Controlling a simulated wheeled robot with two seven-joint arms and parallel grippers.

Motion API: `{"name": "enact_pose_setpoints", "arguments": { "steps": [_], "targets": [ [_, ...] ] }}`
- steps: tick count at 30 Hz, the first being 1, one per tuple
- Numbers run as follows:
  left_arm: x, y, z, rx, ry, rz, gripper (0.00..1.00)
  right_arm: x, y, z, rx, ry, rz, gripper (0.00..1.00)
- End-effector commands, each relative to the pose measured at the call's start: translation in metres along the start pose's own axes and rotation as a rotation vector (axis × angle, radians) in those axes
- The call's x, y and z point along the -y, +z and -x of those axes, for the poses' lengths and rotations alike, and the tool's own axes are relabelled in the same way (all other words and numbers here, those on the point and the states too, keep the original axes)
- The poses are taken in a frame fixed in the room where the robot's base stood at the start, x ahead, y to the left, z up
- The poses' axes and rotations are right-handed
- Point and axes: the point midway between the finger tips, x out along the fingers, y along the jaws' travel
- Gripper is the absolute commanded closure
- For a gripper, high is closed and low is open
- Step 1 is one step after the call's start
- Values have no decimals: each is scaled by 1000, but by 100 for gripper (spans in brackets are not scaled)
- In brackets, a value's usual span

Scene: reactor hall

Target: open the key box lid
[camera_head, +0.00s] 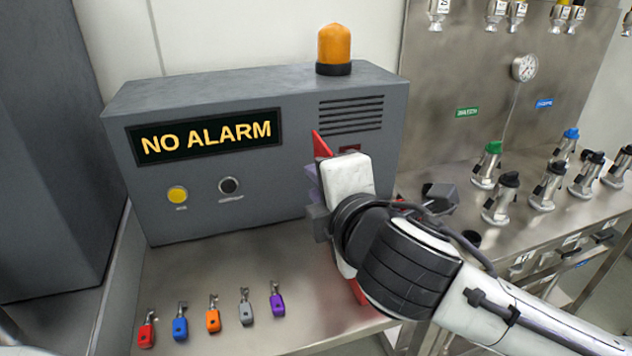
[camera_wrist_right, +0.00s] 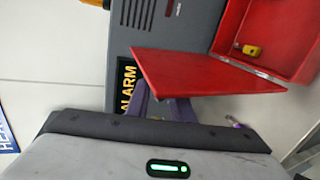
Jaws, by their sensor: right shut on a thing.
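The red key box (camera_wrist_right: 282,28) shows in the right wrist view with its inside visible and a yellow tag or padlock (camera_wrist_right: 251,50) in it. Its red lid (camera_wrist_right: 195,75) stands swung out from the box. My right gripper (camera_wrist_right: 165,106), with purple fingers, is shut on the lid near its edge; the exact contact is partly hidden. In the head view my right gripper (camera_head: 312,185) is in front of the grey alarm cabinet, and my wrist covers most of the box. My left gripper is not in view.
The grey alarm cabinet (camera_head: 200,195) reads NO ALARM and carries an orange beacon (camera_head: 334,45). Several coloured padlocks (camera_head: 213,318) lie in a row on the steel table (camera_head: 200,265). Several valves (camera_head: 500,200) stand at the right.

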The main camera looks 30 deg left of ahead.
Motion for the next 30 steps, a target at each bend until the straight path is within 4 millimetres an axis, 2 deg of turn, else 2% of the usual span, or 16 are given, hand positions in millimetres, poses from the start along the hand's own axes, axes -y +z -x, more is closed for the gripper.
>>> {"name": "enact_pose_setpoints", "arguments": {
  "steps": [5,6,9,20,23,30],
  "targets": [
    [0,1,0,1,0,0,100,-2,0,0,0,3,1,100],
    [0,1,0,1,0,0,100,-2,0,0,0,3,1,76],
    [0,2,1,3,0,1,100,-2,0,0,0,2,0,60],
    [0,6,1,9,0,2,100,0,0,3,0,0,0,60],
    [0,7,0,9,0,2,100,0,-1,14,-3,2,-1,60],
    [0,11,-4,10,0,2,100,0,0,60,-2,3,1,60]
  ]
}}
